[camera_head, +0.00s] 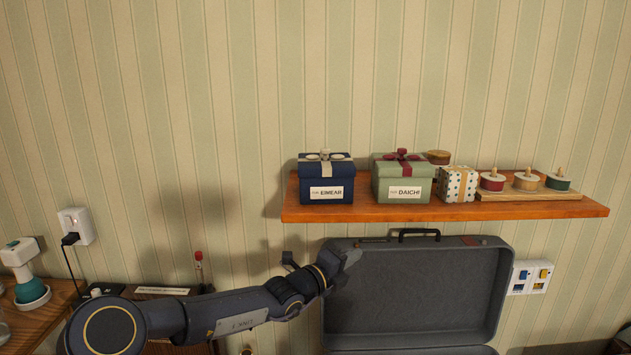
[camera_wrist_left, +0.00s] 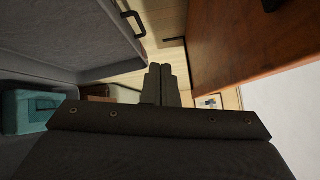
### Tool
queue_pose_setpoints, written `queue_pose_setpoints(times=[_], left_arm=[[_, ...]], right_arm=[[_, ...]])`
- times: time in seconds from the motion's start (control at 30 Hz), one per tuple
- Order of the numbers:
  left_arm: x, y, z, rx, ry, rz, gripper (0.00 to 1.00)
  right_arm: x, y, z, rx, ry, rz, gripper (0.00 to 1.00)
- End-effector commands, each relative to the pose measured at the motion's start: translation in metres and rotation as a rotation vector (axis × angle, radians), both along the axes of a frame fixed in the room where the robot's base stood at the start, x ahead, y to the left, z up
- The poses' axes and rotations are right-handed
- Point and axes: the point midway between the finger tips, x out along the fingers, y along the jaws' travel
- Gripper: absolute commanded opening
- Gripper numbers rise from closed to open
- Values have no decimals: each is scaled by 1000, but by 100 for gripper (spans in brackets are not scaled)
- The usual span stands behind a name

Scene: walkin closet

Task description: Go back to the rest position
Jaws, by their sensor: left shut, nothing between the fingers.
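My left arm comes in from the left in the head view. Its gripper (camera_head: 350,262) is at the upper left edge of the open suitcase lid (camera_head: 415,292), below the wooden shelf (camera_head: 440,211). In the left wrist view the two dark fingers (camera_wrist_left: 162,84) are together with nothing between them. In that view the grey lid (camera_wrist_left: 62,38) with its black handle is at the upper left, and the brown shelf (camera_wrist_left: 255,45) is at the upper right. Whether the gripper touches the lid cannot be told. My right gripper is not in view.
The shelf holds a navy box (camera_head: 326,180) labelled EIMEAR, a green box (camera_head: 402,181) labelled DAICHI, a dotted box (camera_head: 457,184) and a board with small round pots. A wall socket with a plug (camera_head: 76,225) and a white-and-teal device (camera_head: 27,275) are at left. A teal item (camera_wrist_left: 30,110) shows low left in the wrist view.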

Motion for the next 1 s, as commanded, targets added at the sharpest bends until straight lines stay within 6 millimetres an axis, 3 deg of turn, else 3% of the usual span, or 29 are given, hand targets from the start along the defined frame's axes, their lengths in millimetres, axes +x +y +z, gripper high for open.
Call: queue_pose_setpoints(times=[0.17,0.37,0.47,0.57,0.77,1.0], left_arm=[[-24,14,32,184,-235,-43,0],[-70,34,66,480,-588,-119,0],[-104,50,81,689,-826,-179,0],[-152,74,87,958,-1116,-273,0],[-254,139,63,1490,-1652,-566,0],[-369,229,-4,1928,-2107,-1127,0]], right_arm=[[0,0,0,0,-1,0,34],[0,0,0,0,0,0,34],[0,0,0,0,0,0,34],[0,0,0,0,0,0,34],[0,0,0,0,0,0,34],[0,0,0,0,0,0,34]])
